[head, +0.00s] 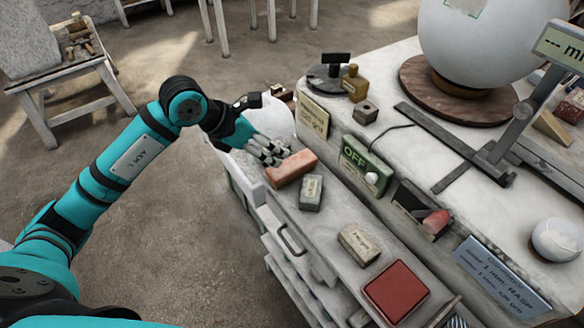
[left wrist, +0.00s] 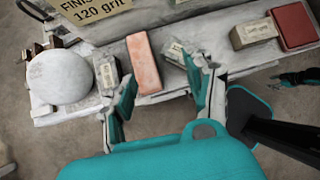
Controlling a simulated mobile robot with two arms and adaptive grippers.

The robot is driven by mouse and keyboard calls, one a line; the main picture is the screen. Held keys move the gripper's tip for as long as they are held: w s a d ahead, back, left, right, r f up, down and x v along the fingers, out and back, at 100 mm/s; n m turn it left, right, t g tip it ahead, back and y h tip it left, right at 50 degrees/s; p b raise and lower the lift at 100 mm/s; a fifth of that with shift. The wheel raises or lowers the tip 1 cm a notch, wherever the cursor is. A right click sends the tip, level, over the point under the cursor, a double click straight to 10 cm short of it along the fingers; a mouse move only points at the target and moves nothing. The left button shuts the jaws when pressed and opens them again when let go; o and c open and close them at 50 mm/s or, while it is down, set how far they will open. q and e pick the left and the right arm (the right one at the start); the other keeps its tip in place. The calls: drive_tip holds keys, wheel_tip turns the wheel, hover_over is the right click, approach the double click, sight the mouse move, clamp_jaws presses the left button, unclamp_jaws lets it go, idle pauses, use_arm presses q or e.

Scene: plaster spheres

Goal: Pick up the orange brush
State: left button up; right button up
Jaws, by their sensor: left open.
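The orange brush (head: 291,168) shows as a plain orange block lying on the front shelf of the workbench; no bristles can be made out. It also shows in the left wrist view (left wrist: 143,62), lying lengthwise between two labelled grey blocks. My left gripper (head: 268,150) is open and empty, just left of the brush in the head view. In the left wrist view its fingers (left wrist: 155,95) are spread to either side of the brush's near end, apart from it. My right gripper is not clearly seen in either view.
A labelled grey block (head: 311,192) lies close beside the brush. Another labelled block (left wrist: 107,75) stands on its other side, near a white sphere (left wrist: 60,76). A tan block (head: 358,243) and a red pad (head: 396,291) lie farther along the shelf. A raised ledge with signs runs behind.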

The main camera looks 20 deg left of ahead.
use_arm(q)
drive_tip(key=a+y, duration=0.2)
drive_tip(key=a, duration=0.1)
drive_tip(key=p, duration=0.4)
approach(290, 165)
drive_tip(key=x, duration=0.5)
drive_tip(key=shift+a+f, duration=0.2)
drive_tip(key=shift+w+d+f, duration=0.15)
drive_tip(key=shift+w+f, duration=0.05)
drive_tip(key=shift+f, duration=0.3)
drive_tip(key=shift+w+d+f+p, duration=0.1)
drive_tip(key=shift+w+f+p, duration=0.05)
drive_tip(key=shift+p, duration=0.35)
drive_tip(key=p+x, duration=0.2)
drive_tip(key=x, duration=0.2)
drive_tip(key=shift+d, duration=0.2)
drive_tip(key=shift+w+d+f, duration=0.1)
drive_tip(key=shift+w+f, duration=0.15)
drive_tip(key=shift+r, duration=0.1)
drive_tip(key=c, duration=0.9)
